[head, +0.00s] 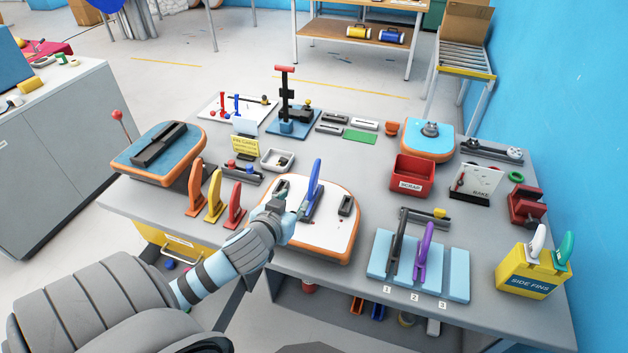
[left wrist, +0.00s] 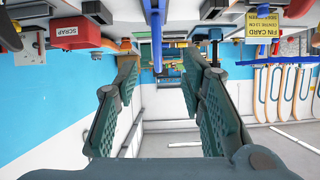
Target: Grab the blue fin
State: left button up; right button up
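The blue fin (head: 315,180) stands upright on a white board (head: 327,237) with an orange edge, in the middle of the table's front. It seems to sit in the board's middle fin box. My left gripper (head: 293,207) is beside the fin on its left, at the board. In the left wrist view the gripper (left wrist: 161,68) is open, its two green-grey fingers wide apart. The blue fin (left wrist: 156,40) shows upside down beyond the fingertips, between them and nearer the left finger; no contact shows. My right gripper is not in view.
Orange, yellow and red fins (head: 213,195) stand left of the board. A light-blue rack (head: 457,275) with black and purple fins is at right. Bare tabletop lies between board and scrap bin.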

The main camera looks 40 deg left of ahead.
aim_at(313, 174)
pick_arm(q)
jog(key=shift+t, duration=0.4)
jog(key=r+x, duration=0.1)
jog(key=x, duration=0.3)
jog(key=w+r+b+x, duration=0.1)
jog(key=x, duration=0.4)
jog(key=r+x, duration=0.1)
jog(key=x, duration=0.4)
jog(key=shift+w+a+f, duration=0.1)
jog(key=shift+w+f, duration=0.05)
jog(key=shift+w, duration=0.25)
grip_shut()
